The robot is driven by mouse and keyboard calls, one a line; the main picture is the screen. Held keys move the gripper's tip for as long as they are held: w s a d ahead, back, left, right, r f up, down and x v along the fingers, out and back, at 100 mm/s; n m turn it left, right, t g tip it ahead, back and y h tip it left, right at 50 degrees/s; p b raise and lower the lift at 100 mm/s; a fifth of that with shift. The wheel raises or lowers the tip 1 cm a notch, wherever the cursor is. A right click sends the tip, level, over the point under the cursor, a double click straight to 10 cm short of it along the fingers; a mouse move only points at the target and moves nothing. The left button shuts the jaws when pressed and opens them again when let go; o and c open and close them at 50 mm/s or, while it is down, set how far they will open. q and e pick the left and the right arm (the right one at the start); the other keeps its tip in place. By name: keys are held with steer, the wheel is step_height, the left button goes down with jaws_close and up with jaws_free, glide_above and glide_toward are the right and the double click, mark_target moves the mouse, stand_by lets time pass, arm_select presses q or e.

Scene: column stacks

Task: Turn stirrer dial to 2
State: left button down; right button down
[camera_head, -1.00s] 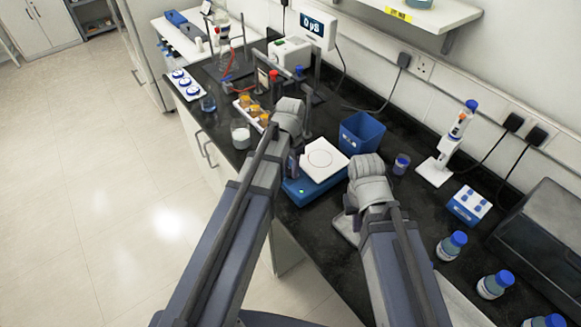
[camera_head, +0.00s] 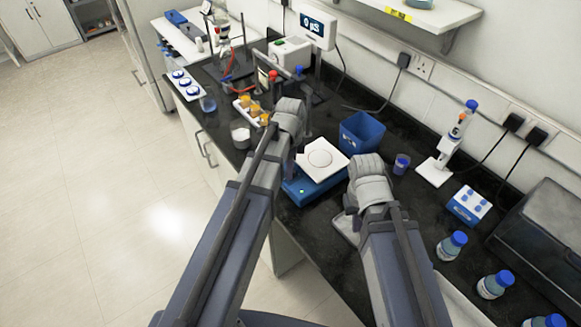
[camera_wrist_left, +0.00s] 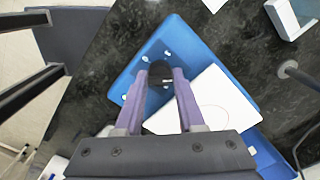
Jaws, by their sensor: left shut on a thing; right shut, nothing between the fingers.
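The stirrer has a blue base (camera_head: 300,192) and a square white top plate (camera_head: 322,157) with a thin circle on it. A small green light shows on its front. In the left wrist view its blue base (camera_wrist_left: 150,50) has white marks around a black dial (camera_wrist_left: 160,71); I cannot read the marks. My left gripper (camera_wrist_left: 160,76) is shut on the dial, one purple finger on each side. In the head view the left arm partly hides the stirrer's front. My right arm reaches to the right of the stirrer, and its gripper is hidden behind the arm.
A blue bin (camera_head: 361,132) stands behind the stirrer, with a small blue-capped vial (camera_head: 401,164) to its right. A rack with orange-topped items (camera_head: 252,108) and a white jar (camera_head: 240,134) stand left. Several blue-capped bottles (camera_head: 452,245) stand at the right front.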

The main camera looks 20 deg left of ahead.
arm_select(q)
steer(key=shift+m, duration=0.7)
steer(key=c, duration=0.8)
jaws_free()
step_height(320, 180, up, 8)
steer(key=p, duration=0.8)
steer(key=shift+f, duration=0.1)
arm_select(e)
step_height(320, 180, up, 8)
steer(key=shift+f, duration=0.15)
